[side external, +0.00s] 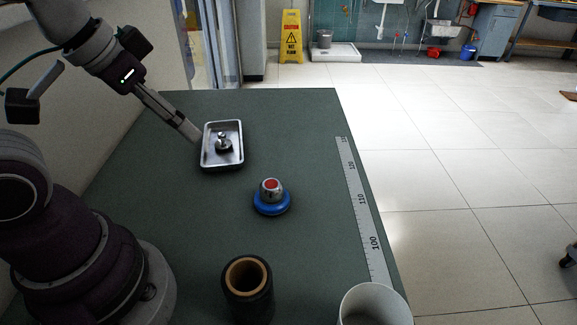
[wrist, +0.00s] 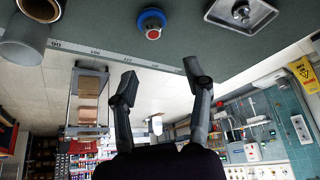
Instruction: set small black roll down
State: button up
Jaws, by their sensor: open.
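The small black roll (side external: 247,290) stands upright on the dark green table near the front of the side external view, its brown core facing up. It also shows in the wrist view (wrist: 40,9), cut off by the top left edge. My gripper (side external: 193,134) is by the left edge of the metal tray in the side external view, well apart from the roll. In the wrist view my gripper (wrist: 161,79) has its two fingers spread with nothing between them.
A metal tray (side external: 208,161) holds a small metal part (side external: 223,143). A blue-based part with a red top (side external: 271,198) stands mid-table. A white cup (side external: 374,303) is right of the roll. A ruler strip (side external: 359,203) runs along the table's right edge. The table's left middle is clear.

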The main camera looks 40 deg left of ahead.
jog(key=n+g, duration=0.6)
jog(key=n, duration=1.4)
send_near(261, 273)
jog(key=shift+s+a+f, duration=0.25)
jog(key=shift+a+f, duration=0.2)
jog(key=shift+a, duration=0.15)
jog(key=f, duration=1)
jog(key=shift+w+d+f, duration=0.2)
jog(key=shift+w+d, duration=0.1)
jog(key=shift+d, duration=0.05)
grip_shut()
